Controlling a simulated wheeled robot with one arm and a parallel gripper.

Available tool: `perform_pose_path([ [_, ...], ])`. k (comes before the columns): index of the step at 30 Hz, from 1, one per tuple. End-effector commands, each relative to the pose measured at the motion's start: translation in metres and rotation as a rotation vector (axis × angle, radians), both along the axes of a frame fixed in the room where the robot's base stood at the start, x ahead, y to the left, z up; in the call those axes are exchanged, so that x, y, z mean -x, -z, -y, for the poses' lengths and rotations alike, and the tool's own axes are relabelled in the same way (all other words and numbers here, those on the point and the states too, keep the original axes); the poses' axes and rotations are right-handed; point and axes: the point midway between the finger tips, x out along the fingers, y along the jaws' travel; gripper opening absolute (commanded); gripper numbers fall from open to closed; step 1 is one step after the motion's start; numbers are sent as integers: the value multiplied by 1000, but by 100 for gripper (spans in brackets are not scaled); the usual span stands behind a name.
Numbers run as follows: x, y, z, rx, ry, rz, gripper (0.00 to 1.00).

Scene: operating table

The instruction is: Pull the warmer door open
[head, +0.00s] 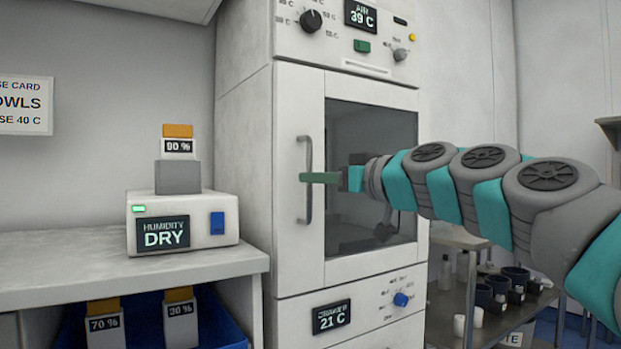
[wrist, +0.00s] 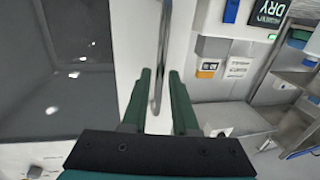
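The warmer door (head: 300,110) is a pale panel with a dark window, and it looks closed, flush with the cabinet front. Its handle (head: 308,205) is a grey vertical bar on the door's left side. My gripper (head: 306,177) reaches in from the right at the handle's mid-height. In the wrist view, the handle (wrist: 162,45) runs between the two green fingers of my gripper (wrist: 159,73), with a gap visible on each side. The fingers are open around the bar. Contact with the bar cannot be made out.
Control knobs and a 39 C display (head: 361,15) are above the door; a drawer panel (head: 350,312) is below. A humidity box (head: 182,221) stands on the left counter (head: 60,272). A cart (head: 445,310) with dark cups is at lower right, behind my arm.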

Motion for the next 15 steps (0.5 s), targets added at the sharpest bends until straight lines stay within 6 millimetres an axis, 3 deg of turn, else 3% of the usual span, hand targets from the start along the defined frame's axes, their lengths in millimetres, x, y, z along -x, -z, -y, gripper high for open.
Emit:
perform_pose_path([
  [6, -15, 0, -15, 1, 0, 0, 27],
  [15, -17, 0, -18, 1, 0, 0, 27],
])
